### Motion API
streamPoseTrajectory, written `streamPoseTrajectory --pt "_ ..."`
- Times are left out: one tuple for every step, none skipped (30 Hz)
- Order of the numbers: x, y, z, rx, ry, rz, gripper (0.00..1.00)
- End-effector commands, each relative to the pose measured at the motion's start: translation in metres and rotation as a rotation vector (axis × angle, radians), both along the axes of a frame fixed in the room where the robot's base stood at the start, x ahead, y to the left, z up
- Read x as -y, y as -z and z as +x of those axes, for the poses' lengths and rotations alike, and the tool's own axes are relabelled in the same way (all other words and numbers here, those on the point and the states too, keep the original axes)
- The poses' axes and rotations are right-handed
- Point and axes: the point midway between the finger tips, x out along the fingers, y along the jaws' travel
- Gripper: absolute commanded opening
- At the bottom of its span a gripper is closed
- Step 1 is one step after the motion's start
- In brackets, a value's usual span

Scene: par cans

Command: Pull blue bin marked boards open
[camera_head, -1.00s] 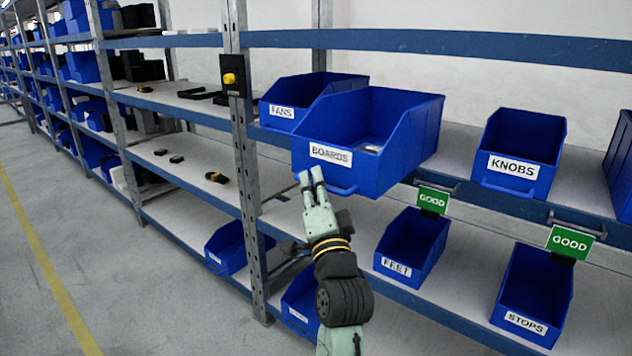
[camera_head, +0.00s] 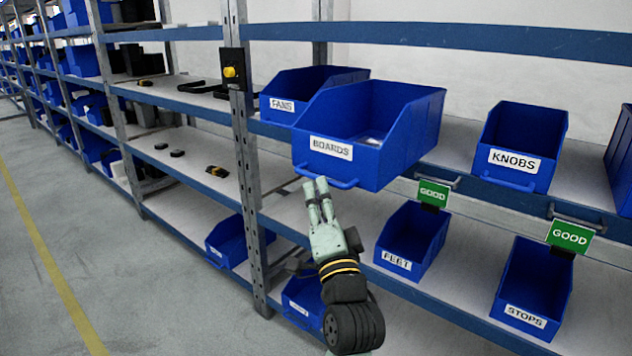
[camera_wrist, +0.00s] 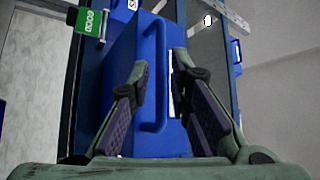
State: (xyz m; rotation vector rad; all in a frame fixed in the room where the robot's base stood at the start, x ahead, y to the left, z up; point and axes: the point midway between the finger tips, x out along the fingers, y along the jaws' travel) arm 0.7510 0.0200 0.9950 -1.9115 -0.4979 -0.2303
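The blue bin marked BOARDS (camera_head: 400,150) sits on the middle shelf and juts out well past the shelf's front edge, further than its neighbours. Its front carries a white label and a low bar handle (camera_head: 327,180). My gripper (camera_head: 315,184) is at the lower front of this bin, its fingertips just under the handle. In the wrist view the gripper (camera_wrist: 160,62) has its fingers apart, with the blue handle (camera_wrist: 158,90) showing between them. The handle looks free of both fingers, though the depth between them is hard to judge.
The FANS bin (camera_head: 300,82) is close behind on the left, and the KNOBS bin (camera_head: 520,140) is to the right. The FEET bin (camera_head: 412,240) and STOPS bin (camera_head: 535,290) are on the shelf below. A metal upright (camera_head: 246,170) stands left of my arm. The floor at left is clear.

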Motion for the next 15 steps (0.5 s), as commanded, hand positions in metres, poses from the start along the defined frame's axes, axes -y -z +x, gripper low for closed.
streamPoseTrajectory --pt "0.002 0.004 -0.007 -0.002 0.002 0.000 0.18" --pt "0.003 0.006 -0.010 -0.002 0.002 0.000 0.18" --pt "0.004 0.007 -0.014 -0.002 0.002 0.000 0.18" --pt "0.005 0.008 -0.017 -0.002 0.000 0.001 0.18" --pt "0.005 0.009 -0.019 -0.002 0.000 0.001 0.18" --pt "0.006 0.009 -0.021 -0.001 0.000 0.001 0.18" --pt "0.006 0.010 -0.022 -0.001 0.000 0.001 0.18" --pt "0.006 0.010 -0.023 -0.001 0.000 0.001 0.18" --pt "0.006 0.010 -0.024 -0.001 0.000 0.000 0.18" --pt "0.006 0.010 -0.024 -0.001 0.000 0.000 0.18" --pt "0.006 0.010 -0.024 -0.001 0.000 0.000 0.18" --pt "0.006 0.010 -0.024 0.000 0.000 0.000 0.18" --pt "0.006 0.010 -0.024 0.000 0.000 0.000 0.18" --pt "0.006 0.010 -0.024 0.000 0.000 0.000 0.18" --pt "0.006 0.010 -0.024 0.000 0.000 0.000 0.18"
